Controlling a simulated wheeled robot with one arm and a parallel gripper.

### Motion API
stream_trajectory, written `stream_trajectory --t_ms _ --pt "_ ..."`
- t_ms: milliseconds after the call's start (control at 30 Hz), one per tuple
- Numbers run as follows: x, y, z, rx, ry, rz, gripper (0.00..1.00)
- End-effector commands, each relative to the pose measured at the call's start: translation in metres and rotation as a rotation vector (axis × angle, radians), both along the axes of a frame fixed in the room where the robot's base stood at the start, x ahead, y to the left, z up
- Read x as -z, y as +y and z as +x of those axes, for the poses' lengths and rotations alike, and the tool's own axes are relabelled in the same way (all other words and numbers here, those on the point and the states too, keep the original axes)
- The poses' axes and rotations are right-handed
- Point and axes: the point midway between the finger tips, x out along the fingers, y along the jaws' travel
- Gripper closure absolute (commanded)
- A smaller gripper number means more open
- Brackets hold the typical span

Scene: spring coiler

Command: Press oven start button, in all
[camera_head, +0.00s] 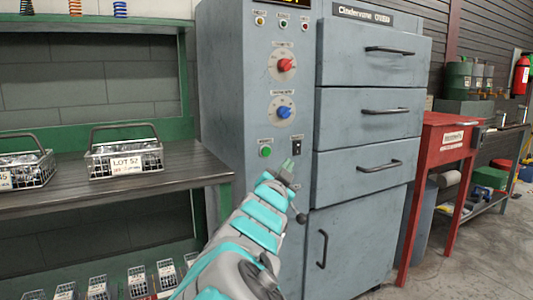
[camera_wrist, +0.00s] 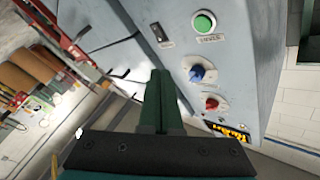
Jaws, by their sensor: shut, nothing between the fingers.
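The oven (camera_head: 227,100) is a tall grey-blue cabinet with a control panel on its left part. A round green button (camera_head: 265,151) sits low on the panel under a small label I cannot read. The green button also shows near the top of the wrist view (camera_wrist: 204,22), looking unpressed. My gripper (camera_head: 289,163) is in front of the panel, to the right of and slightly below the green button in the head view. In the wrist view, its green fingers (camera_wrist: 160,72) are together and empty, with their tips apart from the button. Nothing hides the button.
A black rocker switch (camera_head: 297,145) is right of the button. Above are a blue knob (camera_head: 283,112) and a red knob (camera_head: 285,65). Drawers with black handles (camera_head: 383,110) are at right. A bench (camera_head: 190,177) with wire baskets (camera_head: 125,160) stands left. A red stand (camera_head: 436,150) is farther right.

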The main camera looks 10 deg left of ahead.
Motion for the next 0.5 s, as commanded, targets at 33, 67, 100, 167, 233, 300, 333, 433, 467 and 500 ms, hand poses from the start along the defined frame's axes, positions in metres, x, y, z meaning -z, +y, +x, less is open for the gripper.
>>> stream_trajectory --t_ms 33,67,100,167,233,300,333,433,467,500 --pt "-0.001 0.001 0.001 0.000 0.000 0.000 1.00" --pt "-0.001 0.001 0.002 -0.001 0.001 0.000 1.00" --pt "-0.001 0.002 0.003 0.000 0.001 -0.001 1.00" --pt "-0.002 0.004 0.006 -0.001 0.001 0.000 1.00" --pt "-0.002 0.007 0.011 0.000 0.002 -0.001 1.00" --pt "-0.002 0.010 0.017 0.000 0.004 -0.001 1.00" --pt "-0.002 0.012 0.020 0.000 0.005 -0.002 1.00" --pt "-0.002 0.020 0.030 0.000 0.006 0.000 1.00" --pt "-0.004 0.022 0.034 -0.002 0.005 0.000 1.00" --pt "-0.005 0.026 0.038 -0.002 0.003 -0.001 1.00"
